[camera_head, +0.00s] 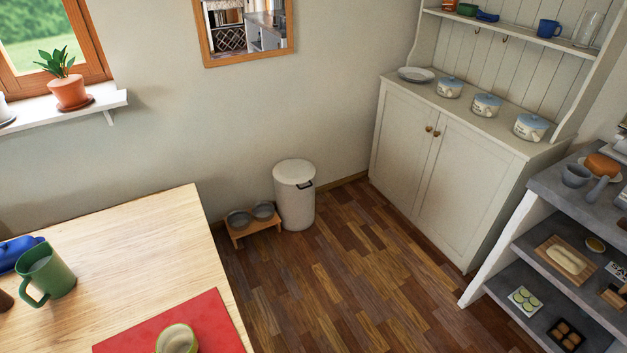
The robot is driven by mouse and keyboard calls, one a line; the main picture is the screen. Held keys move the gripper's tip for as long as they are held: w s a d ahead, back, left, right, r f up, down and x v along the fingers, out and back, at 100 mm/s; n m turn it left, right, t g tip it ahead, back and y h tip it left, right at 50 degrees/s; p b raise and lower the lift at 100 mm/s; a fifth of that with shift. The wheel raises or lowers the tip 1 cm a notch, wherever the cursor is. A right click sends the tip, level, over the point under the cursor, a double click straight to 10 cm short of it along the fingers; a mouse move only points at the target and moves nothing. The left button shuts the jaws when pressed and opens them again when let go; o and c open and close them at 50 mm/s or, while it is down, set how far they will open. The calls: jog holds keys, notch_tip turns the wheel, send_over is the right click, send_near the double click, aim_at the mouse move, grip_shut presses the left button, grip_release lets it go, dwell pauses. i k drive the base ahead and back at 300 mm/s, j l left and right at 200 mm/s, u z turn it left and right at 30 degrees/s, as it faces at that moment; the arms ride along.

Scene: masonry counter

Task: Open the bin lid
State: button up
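A cream cylindrical bin (296,208) stands on the wooden floor against the back wall. Its round lid (294,172) lies flat and closed on top. A small dark handle (305,185) shows at the right front of the bin, just below the lid. My gripper is not in view, and nothing touches the bin.
A low wooden stand with two bowls (252,220) is just left of the bin. A wooden table (130,260) fills the lower left. A cream cupboard (440,165) and a grey shelf unit (560,225) stand at right. The floor (320,275) before the bin is clear.

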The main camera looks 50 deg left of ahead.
aim_at(293, 171)
jog(key=i+j+u, duration=0.3)
jog(key=u, duration=0.15)
jog(key=i+j+u, duration=0.2)
jog(key=i+u, duration=0.2)
jog(key=i+j+u, duration=0.1)
jog(key=i+u, duration=0.2)
jog(key=u, duration=0.15)
jog(key=i+u, duration=0.4)
jog(key=i+l+u, duration=0.2)
jog(key=u, duration=0.25)
jog(key=i+l+u, duration=0.4)
jog(key=i+j+z, duration=0.35)
jog(key=i, duration=0.2)
jog(key=i+j+z, duration=0.35)
jog(key=i+j, duration=0.15)
jog(key=j, duration=0.15)
jog(key=i+j+z, duration=0.1)
jog(key=j+z, duration=0.6)
jog(key=z, duration=0.15)
